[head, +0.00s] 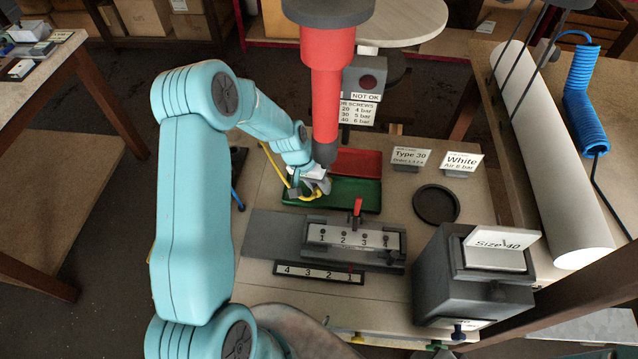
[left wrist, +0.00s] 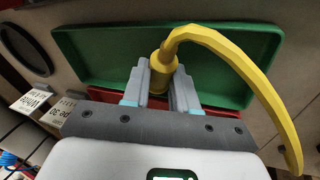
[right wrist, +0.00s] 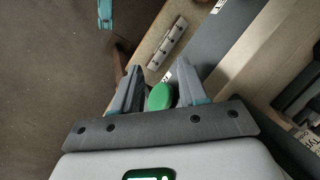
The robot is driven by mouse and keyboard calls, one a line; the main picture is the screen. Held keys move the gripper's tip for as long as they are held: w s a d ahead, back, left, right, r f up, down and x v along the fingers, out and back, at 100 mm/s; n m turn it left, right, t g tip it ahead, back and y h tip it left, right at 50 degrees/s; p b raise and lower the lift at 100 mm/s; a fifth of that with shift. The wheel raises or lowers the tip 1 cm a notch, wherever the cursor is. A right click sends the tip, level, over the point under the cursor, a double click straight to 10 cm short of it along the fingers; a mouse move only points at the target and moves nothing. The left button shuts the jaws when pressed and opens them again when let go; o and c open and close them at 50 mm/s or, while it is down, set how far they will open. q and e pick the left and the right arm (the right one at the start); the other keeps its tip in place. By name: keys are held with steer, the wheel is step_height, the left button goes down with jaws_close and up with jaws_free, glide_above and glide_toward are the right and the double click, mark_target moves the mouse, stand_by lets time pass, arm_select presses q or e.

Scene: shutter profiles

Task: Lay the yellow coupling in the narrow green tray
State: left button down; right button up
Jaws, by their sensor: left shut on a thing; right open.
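My left gripper (head: 318,184) is over the left part of the narrow green tray (head: 356,194). In the left wrist view, its fingers (left wrist: 162,88) are shut on the yellow coupling (left wrist: 162,72), with a curved yellow hose (left wrist: 240,62) running off to the right. The green tray (left wrist: 100,50) lies behind the coupling there. I cannot tell whether the coupling touches the tray floor. In the head view the gripper mostly hides the coupling. My right gripper (right wrist: 155,85) is open, with a green round knob (right wrist: 160,96) showing between its fingers; contact is unclear.
A red tray (head: 358,162) lies directly behind the green one. A hanging red tool (head: 327,85) comes down close beside the left gripper. A numbered grey fixture (head: 352,239) stands in front, a black ring (head: 436,204) and a grey box (head: 450,275) to the right.

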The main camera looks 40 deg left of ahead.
arm_select(q)
steer(key=shift+f, duration=0.2)
steer(key=c, duration=0.9)
jaws_free()
steer(key=shift+w+a, duration=0.1)
steer(key=shift+r, duration=0.15)
steer(key=shift+r+p, duration=0.25)
steer(key=shift+p, duration=0.1)
steer(key=b+v, duration=0.2)
steer(key=v, duration=0.9)
steer(key=shift+a+r, duration=0.1)
steer(key=shift+r, duration=0.2)
steer(key=shift+f, duration=0.1)
